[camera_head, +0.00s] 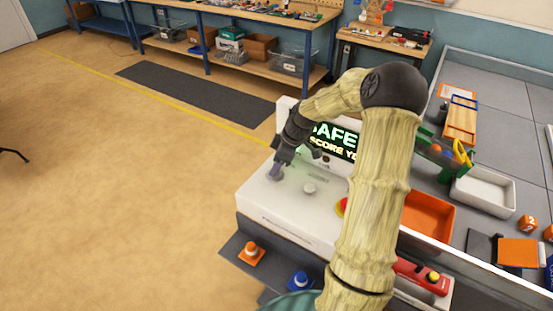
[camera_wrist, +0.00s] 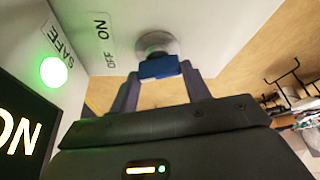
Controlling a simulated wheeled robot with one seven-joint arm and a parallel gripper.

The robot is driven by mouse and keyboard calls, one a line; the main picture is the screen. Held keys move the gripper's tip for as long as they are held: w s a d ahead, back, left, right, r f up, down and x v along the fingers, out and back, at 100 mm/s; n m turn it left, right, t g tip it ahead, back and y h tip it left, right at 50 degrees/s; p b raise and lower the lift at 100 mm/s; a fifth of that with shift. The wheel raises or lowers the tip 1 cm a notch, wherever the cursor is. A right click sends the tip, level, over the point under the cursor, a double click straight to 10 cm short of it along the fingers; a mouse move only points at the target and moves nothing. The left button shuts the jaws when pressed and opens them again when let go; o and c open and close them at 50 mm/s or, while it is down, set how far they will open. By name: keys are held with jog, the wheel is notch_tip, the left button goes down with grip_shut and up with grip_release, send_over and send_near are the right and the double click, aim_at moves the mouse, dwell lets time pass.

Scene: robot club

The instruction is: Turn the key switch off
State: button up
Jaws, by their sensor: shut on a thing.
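The key switch is a round metallic collar (camera_wrist: 156,42) on the white console (camera_head: 262,200), with a blue key (camera_wrist: 159,67) in it. OFF and ON labels (camera_wrist: 105,40) are printed beside it in the wrist view. My gripper (camera_wrist: 160,74) has one finger on each side of the key's blue head and is shut on it. In the head view my gripper (camera_head: 276,168) reaches down to the console's left part. The key's shaft is hidden, and I cannot tell which label the key points to.
A green SAFE lamp (camera_wrist: 54,71) is lit. A grey knob (camera_head: 309,188) and a red-and-yellow button (camera_head: 341,207), partly behind my arm, are on the console. Orange (camera_head: 251,253) and blue (camera_head: 299,281) cones stand in front.

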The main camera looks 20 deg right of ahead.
jog(key=n+g+p, duration=0.1)
jog(key=n, duration=0.1)
jog(key=n+p, duration=0.2)
jog(key=shift+w+n+g+y, duration=0.15)
jog(key=shift+n+g+y, duration=0.15)
jog(key=shift+n+g, duration=0.1)
jog(key=shift+c, duration=0.2)
jog(key=shift+o, duration=0.2)
jog(key=o, duration=1)
jog(key=shift+c, duration=0.2)
jog(key=shift+r, duration=0.1)
notch_tip(320, 180, up, 10)
jog(key=b, duration=0.1)
jog(key=shift+b, duration=0.4)
